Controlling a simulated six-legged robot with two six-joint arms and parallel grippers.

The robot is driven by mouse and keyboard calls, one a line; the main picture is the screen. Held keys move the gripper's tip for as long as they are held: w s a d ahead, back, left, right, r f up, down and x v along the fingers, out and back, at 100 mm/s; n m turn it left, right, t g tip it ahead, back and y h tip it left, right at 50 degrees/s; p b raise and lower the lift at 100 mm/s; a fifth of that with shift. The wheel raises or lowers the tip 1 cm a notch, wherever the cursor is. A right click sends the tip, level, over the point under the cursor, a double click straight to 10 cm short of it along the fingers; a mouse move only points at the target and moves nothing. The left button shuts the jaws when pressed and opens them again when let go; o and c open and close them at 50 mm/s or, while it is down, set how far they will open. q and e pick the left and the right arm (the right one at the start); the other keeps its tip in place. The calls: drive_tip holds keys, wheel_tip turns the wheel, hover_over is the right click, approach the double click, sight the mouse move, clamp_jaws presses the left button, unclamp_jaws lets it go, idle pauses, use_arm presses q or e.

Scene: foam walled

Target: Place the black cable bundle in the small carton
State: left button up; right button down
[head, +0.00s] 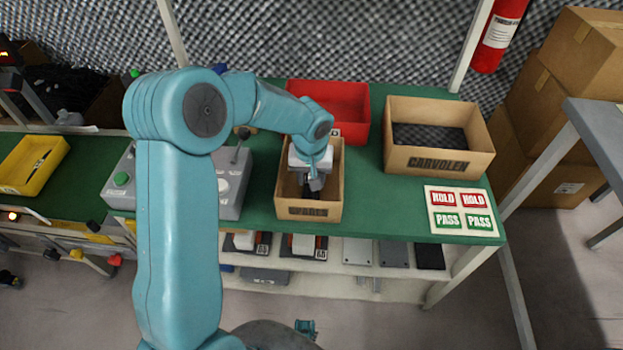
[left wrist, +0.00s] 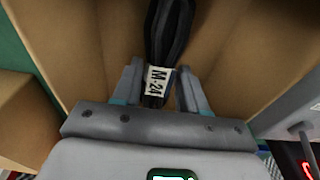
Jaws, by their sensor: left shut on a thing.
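The small carton (head: 308,212) is an open brown box with a dark label on its front, standing on the green bench in the middle of the head view. My left gripper (head: 316,184) reaches down into its opening. In the left wrist view, the gripper (left wrist: 160,88) is shut on the black cable bundle (left wrist: 168,35), which carries a white M-24 tag. The bundle lies between the fingers, with brown carton walls (left wrist: 245,50) on both sides. In the head view the bundle is mostly hidden by the gripper; whether it touches the carton floor I cannot tell.
A red bin (head: 345,100) stands behind the carton and a larger labelled carton (head: 435,162) to its right. A grey control box (head: 232,195) with a lever stands close on the left. A yellow tray (head: 22,180) is farther left. HOLD/PASS cards (head: 461,210) lie at the bench's right front.

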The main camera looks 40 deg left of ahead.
use_arm(q)
drive_tip(key=shift+w+f, duration=0.1)
drive_tip(key=shift+f, duration=0.4)
drive_tip(key=shift+r, duration=0.15)
drive_tip(key=o, duration=1.2)
drive_tip(key=shift+r, duration=0.15)
drive_tip(key=r, duration=0.4)
drive_tip(key=s+r+p, duration=0.1)
drive_tip(key=r, duration=0.2)
drive_tip(key=r+p, duration=0.1)
drive_tip(key=r, duration=0.3)
drive_tip(key=shift+s+d+r, duration=0.15)
drive_tip(key=shift+d+r, duration=0.15)
drive_tip(key=shift+d, duration=0.1)
